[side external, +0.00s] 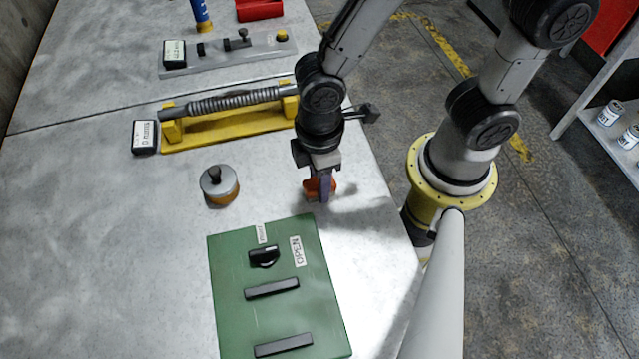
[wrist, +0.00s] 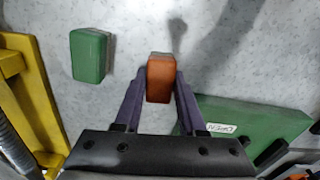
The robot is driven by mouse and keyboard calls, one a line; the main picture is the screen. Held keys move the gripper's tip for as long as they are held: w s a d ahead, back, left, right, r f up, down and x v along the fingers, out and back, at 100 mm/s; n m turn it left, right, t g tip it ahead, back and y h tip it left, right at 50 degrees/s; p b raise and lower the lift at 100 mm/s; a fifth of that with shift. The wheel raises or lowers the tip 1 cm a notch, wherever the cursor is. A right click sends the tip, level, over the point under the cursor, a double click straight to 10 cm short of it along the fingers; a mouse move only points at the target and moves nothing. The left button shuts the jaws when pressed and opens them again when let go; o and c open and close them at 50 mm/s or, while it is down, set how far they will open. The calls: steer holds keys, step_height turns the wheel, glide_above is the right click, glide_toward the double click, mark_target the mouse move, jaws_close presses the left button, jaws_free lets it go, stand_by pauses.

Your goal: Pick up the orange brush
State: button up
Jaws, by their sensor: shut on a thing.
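The orange brush (wrist: 160,80) shows in the wrist view as a small orange block between the two purple fingers of my gripper (wrist: 160,76). Both fingers press on its sides, and my gripper is shut on it. In the side view, my gripper (side external: 324,194) points down, and the orange brush (side external: 311,188) shows on either side of the near finger, which hides its middle. It is low over the grey table; I cannot tell whether it touches the top. Its bristles are not clearly visible.
A green panel (side external: 228,290) with black handles lies in front. A round metal-and-orange piece with a knob (side external: 219,186) stands left. A yellow fixture with a ribbed bar (side external: 225,138) is behind. A green block (wrist: 90,55) shows left in the wrist view. The table's right edge is close.

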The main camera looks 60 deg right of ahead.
jaws_close()
steer(key=shift+r, duration=0.45)
step_height(320, 180, up, 2)
steer(key=shift+r, duration=0.15)
steer(key=s+d+r, duration=0.9)
steer(key=s, duration=0.1)
steer(key=shift+s+d+r, duration=0.15)
steer(key=shift+s+r, duration=0.15)
steer(key=shift+r, duration=0.1)
